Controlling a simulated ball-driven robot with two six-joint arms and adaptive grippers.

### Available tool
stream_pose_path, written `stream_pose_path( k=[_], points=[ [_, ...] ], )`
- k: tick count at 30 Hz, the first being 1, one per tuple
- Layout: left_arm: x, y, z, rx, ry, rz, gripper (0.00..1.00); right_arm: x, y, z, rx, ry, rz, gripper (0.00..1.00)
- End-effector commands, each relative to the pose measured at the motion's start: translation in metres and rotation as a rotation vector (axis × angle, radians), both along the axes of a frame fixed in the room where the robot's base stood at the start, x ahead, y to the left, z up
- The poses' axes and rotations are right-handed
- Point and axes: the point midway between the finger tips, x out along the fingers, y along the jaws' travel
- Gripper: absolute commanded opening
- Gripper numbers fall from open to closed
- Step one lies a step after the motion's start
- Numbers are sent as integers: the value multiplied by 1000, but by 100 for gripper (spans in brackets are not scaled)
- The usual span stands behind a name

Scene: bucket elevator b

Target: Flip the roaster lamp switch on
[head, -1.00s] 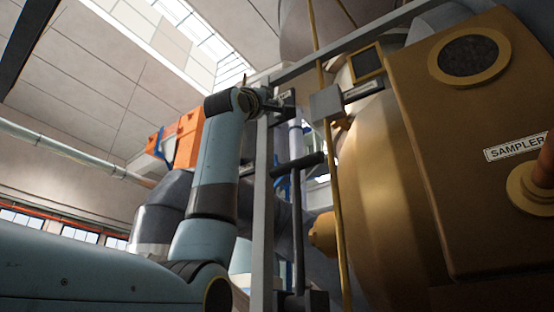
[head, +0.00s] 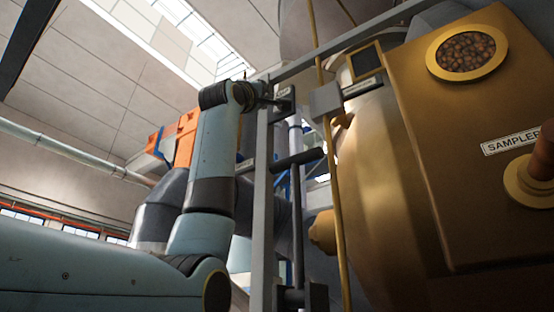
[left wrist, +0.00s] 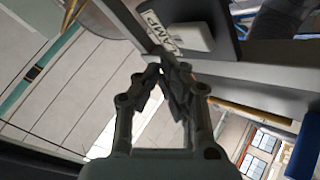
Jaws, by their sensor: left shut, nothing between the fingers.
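The lamp switch box (head: 285,104) is a small dark box on the grey upright, with a pale label at its top. In the left wrist view a label ending in "MP" (left wrist: 160,30) shows beside a pale switch piece (left wrist: 190,38) on a dark plate. My left gripper (left wrist: 168,75) is shut and empty, its fingertips just below the label; contact cannot be told. In the head view it is small and partly hidden by my wrist. My right gripper is not in view.
The grey upright (head: 262,200) and a thin yellow pipe (head: 335,200) stand close to my left arm. The brass front panel with the "SAMPLER" label (head: 511,142) fills the right. Orange boxes (head: 182,138) lie behind my arm.

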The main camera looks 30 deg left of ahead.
Motion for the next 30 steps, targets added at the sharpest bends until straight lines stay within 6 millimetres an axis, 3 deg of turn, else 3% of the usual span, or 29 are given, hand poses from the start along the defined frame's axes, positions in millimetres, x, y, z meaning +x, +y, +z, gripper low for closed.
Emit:
stream_pose_path(
  k=[5,19,30],
  points=[
    [-3,0,0,0,-1,0,0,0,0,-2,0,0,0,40],
    [-45,4,-9,1,-1,1,0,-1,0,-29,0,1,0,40],
    [-49,4,-7,0,0,0,0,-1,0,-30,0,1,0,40]
  ],
)
